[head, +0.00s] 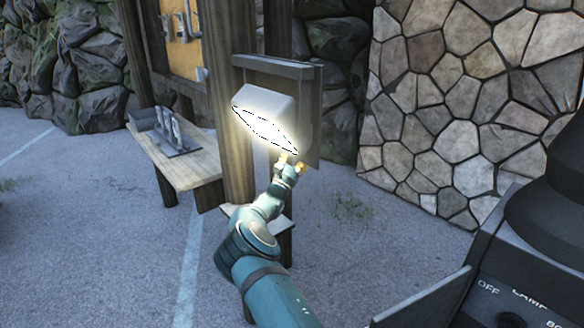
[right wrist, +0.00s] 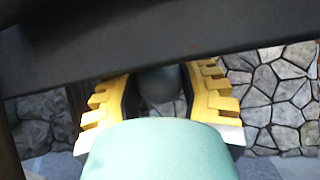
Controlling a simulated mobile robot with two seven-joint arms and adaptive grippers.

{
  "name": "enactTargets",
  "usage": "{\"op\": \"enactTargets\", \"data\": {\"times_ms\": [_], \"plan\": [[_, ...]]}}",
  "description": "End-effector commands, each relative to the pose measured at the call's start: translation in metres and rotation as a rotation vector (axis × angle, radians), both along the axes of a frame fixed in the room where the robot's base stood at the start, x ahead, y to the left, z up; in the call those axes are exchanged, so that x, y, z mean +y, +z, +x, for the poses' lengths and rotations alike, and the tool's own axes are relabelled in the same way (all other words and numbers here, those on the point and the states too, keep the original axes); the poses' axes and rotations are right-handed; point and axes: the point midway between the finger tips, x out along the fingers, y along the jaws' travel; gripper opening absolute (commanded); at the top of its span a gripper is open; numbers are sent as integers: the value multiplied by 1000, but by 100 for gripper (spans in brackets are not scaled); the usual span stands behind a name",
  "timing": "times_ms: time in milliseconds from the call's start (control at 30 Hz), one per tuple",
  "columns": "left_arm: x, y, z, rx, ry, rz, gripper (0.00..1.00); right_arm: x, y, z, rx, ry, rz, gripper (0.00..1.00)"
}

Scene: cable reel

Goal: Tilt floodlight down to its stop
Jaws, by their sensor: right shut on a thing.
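The floodlight (head: 270,103) is lit and hangs on a dark back panel (head: 312,85) fixed to a wooden post. Its glowing face (head: 262,128) points downward and toward me at a slant. My right gripper (head: 289,164) is at the light's lower right edge. In the right wrist view its yellow fingers (right wrist: 158,100) are shut on a dark grey rounded knob (right wrist: 158,80). A dark bar (right wrist: 150,40) crosses above the fingers; I cannot tell which part it is. Glare hides details around the grip. My left gripper is not in view.
A wooden bench (head: 190,168) with a small rack (head: 172,135) stands left of the post (head: 222,100). A stone wall (head: 470,110) is at the right. A dark box marked OFF (head: 490,265) fills the lower right. Open pavement (head: 100,270) lies at lower left.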

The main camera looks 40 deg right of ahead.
Motion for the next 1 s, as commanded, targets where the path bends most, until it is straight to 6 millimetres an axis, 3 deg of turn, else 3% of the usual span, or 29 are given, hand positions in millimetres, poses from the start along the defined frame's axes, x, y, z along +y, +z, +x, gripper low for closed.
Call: {"op": "enactTargets", "data": {"times_ms": [233,767,800,867,1000], "plan": [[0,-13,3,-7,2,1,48,-13,7,1,-6,0,-89,0],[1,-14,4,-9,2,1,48,-17,13,1,-9,-1,-115,0],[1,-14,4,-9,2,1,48,-17,13,1,-9,-1,-115,50],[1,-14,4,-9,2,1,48,-17,13,1,-10,-2,-115,71],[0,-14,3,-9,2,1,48,-16,13,1,-10,0,-115,74]]}}
